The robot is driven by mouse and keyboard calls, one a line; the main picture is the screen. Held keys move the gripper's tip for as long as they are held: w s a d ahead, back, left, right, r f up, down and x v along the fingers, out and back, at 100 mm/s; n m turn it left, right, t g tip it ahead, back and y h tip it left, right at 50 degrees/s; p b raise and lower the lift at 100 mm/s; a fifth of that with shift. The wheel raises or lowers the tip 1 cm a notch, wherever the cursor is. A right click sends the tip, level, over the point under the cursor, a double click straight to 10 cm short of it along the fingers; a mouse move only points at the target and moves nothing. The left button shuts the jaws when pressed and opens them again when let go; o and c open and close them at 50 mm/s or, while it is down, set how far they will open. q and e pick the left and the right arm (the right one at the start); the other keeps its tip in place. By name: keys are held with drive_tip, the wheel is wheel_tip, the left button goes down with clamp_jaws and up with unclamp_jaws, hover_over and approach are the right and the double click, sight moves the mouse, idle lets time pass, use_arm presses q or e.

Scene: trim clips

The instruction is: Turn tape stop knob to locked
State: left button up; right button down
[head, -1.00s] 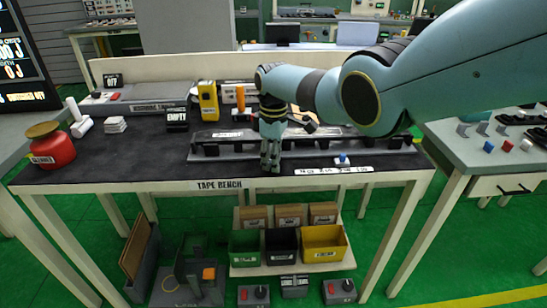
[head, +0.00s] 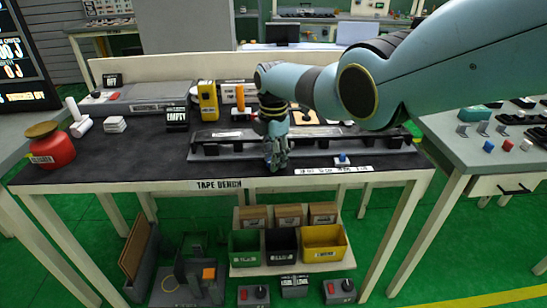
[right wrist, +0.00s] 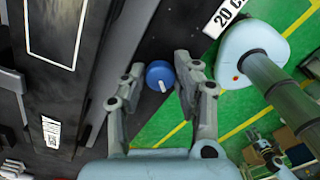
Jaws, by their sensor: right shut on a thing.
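In the right wrist view the tape stop knob, a round blue knob (right wrist: 160,75) with a white pointer line, sits between the two fingers of my right gripper (right wrist: 158,88). The gripper is shut on it. In the head view my right gripper (head: 277,166) points down at the front of the tape bench (head: 130,178) and hides this knob. I cannot read which mark the pointer faces. A small teal and black part at the lower right of the wrist view may be my left gripper (right wrist: 265,148); its fingers are unclear.
A long grey fixture (head: 215,150) with dark clips lies behind the gripper. A white-based blue button (head: 342,160) and a printed label strip (head: 333,170) are to the right. A yellow device (head: 208,100) stands farther back.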

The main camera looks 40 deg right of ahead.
drive_tip(key=n, duration=0.4)
drive_tip(key=shift+w+n, duration=0.15)
drive_tip(key=shift+n, duration=2.15)
drive_tip(key=c, duration=1)
unclamp_jaws()
drive_tip(key=shift+a, duration=0.1)
drive_tip(key=shift+r, duration=0.1)
wheel_tip(320, 180, up, 12)
drive_tip(key=shift+f, duration=0.1)
